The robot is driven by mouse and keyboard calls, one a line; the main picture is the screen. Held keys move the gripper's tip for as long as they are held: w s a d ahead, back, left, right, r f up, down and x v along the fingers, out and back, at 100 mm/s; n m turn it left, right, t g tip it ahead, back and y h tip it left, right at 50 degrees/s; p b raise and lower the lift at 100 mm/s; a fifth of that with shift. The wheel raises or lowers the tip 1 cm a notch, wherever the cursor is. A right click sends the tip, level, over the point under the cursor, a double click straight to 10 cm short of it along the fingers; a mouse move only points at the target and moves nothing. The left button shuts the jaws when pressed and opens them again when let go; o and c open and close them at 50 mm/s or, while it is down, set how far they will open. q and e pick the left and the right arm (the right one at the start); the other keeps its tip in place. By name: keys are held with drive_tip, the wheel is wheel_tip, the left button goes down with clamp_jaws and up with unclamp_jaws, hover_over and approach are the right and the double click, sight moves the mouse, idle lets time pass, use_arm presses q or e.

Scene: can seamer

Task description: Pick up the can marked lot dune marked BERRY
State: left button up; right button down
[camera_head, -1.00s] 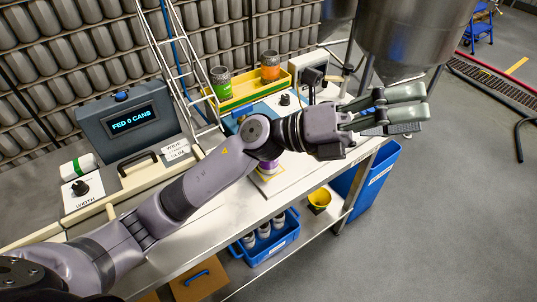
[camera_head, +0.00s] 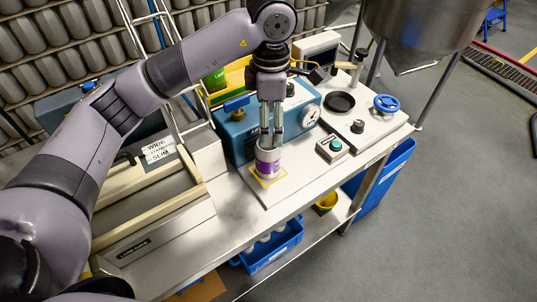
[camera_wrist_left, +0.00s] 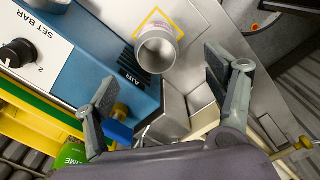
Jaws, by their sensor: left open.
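A white and purple can (camera_head: 267,161) stands upright on a yellow-outlined square on the worktop; I cannot read its lot or flavour marking. In the left wrist view the can (camera_wrist_left: 157,50) shows its round open top. My left gripper (camera_head: 271,138) points down just above the can, with its fingertips close to the rim. In the left wrist view the gripper (camera_wrist_left: 160,88) is open and empty, with the can beyond the gap between the fingers. My right gripper is not in view.
A blue machine (camera_head: 240,130) stands directly behind the can. A green can (camera_head: 216,80) is at the yellow tray behind, partly hidden. A small box with a teal button (camera_head: 334,146) is to the right. A blue bin (camera_head: 270,250) sits on the shelf below.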

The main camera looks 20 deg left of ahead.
sight(270, 144)
use_arm(q)
wheel_tip(270, 144, down, 4)
drive_tip(key=shift+r+p, duration=0.1)
drive_tip(key=shift+p, duration=0.4)
wheel_tip(270, 144, down, 4)
drive_tip(key=shift+f+p, duration=0.2)
drive_tip(key=shift+p, duration=0.3)
drive_tip(key=shift+f, duration=0.5)
drive_tip(key=shift+a+f+p, duration=0.1)
drive_tip(key=shift+f+p, duration=0.25)
drive_tip(key=shift+p, duration=0.1)
drive_tip(key=f, duration=0.1)
drive_tip(key=f+p, duration=0.1)
drive_tip(key=f, duration=0.1)
drive_tip(key=shift+w+a+f, duration=0.1)
drive_tip(key=shift+w+f, duration=0.15)
drive_tip(key=shift+f, duration=0.05)
drive_tip(key=shift+f+p, duration=0.3)
drive_tip(key=shift+f, duration=0.1)
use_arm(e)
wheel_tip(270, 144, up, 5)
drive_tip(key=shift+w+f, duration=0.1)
